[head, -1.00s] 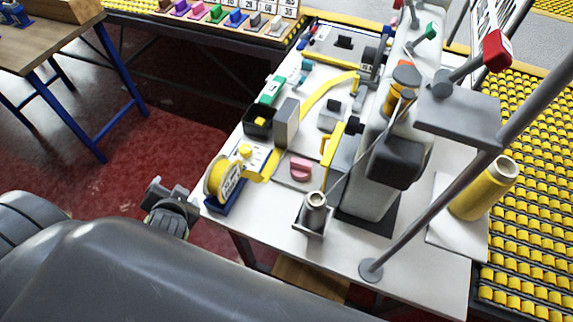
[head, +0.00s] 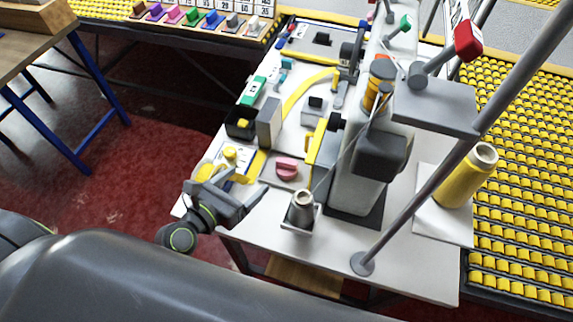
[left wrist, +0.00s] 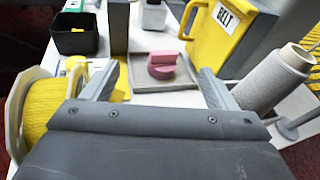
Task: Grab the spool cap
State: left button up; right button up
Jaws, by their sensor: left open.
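A pink round cap with a raised grip bar (head: 287,168), which looks like the spool cap, lies on a shallow grey tray (head: 270,177) on the white table. In the left wrist view the pink cap (left wrist: 162,65) shows beyond and between my fingertips, apart from them. My left gripper (head: 243,184) is open and empty over the table's near left corner; it also shows in the left wrist view (left wrist: 157,77). The yellow tape spool (left wrist: 50,108) stands just left of it and is mostly hidden by the gripper in the head view. My right gripper is not in view.
A grey cone (head: 302,203) stands in a square holder right of the gripper. A grey block (head: 269,121), a black bin (head: 241,122) and a yellow BELT plate (left wrist: 218,30) stand behind. The grey machine (head: 360,170) and a slanted pole (head: 420,200) block the right side.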

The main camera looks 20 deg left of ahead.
pick_arm(q)
notch_tip(320, 180, down, 2)
jog(key=m+g, duration=0.1)
jog(key=p, duration=0.2)
send_near(285, 168)
jog(key=shift+m+g, duration=0.3)
jog(key=shift+m, duration=0.1)
jog(key=x, duration=0.3)
jog(key=r+x, duration=0.1)
jog(key=x, duration=0.1)
jog(key=shift+w+a, duration=0.1)
jog(key=shift+w, duration=0.1)
jog(key=shift+f+x, duration=0.15)
jog(key=shift+x, duration=1.4)
jog(key=shift+f+x, duration=0.2)
jog(key=shift+x, duration=1.35)
jog(key=shift+s, duration=0.2)
jog(key=shift+c, duration=0.3)
jog(key=c, duration=1)
